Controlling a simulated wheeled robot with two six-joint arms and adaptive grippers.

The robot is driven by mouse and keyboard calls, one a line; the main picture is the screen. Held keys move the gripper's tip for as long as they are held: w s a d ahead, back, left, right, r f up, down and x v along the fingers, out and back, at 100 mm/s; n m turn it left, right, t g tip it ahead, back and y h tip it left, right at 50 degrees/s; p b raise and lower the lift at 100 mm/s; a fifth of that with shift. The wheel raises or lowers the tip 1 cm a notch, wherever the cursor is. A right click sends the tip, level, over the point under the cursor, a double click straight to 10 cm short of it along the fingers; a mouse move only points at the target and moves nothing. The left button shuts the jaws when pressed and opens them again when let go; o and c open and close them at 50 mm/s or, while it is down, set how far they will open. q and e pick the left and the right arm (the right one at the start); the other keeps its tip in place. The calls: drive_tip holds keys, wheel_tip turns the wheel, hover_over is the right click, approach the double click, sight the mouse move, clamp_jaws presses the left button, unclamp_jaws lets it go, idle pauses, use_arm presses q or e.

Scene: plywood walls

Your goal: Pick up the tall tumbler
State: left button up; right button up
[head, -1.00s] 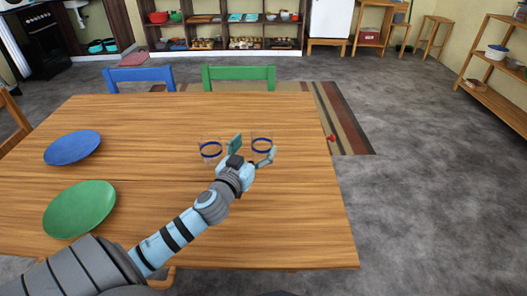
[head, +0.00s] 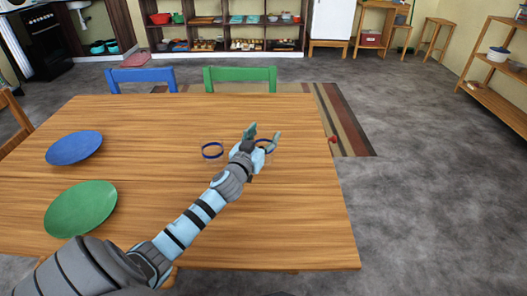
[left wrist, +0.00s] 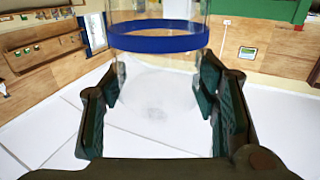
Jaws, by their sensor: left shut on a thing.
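A clear tumbler with a blue band (head: 267,148) is at the right of the two glasses in the head view, partly hidden by my left gripper (head: 264,132). In the left wrist view the tumbler (left wrist: 158,41) stands between the two dark green fingers, its top cut off by the frame. My left gripper is shut on it, with a finger on each side. A second clear glass with a blue band (head: 212,151) stands on the table just left of the gripper. I cannot tell whether the held tumbler touches the table. My right gripper is not in view.
The wooden table (head: 150,190) carries a blue plate (head: 74,147) and a green plate (head: 80,208) at the left. A blue chair (head: 140,77) and a green chair (head: 240,76) stand at the far edge. The table's right side is clear.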

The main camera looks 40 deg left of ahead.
use_arm(q)
drive_tip(key=shift+c, duration=1.3)
drive_tip(key=shift+r, duration=0.1)
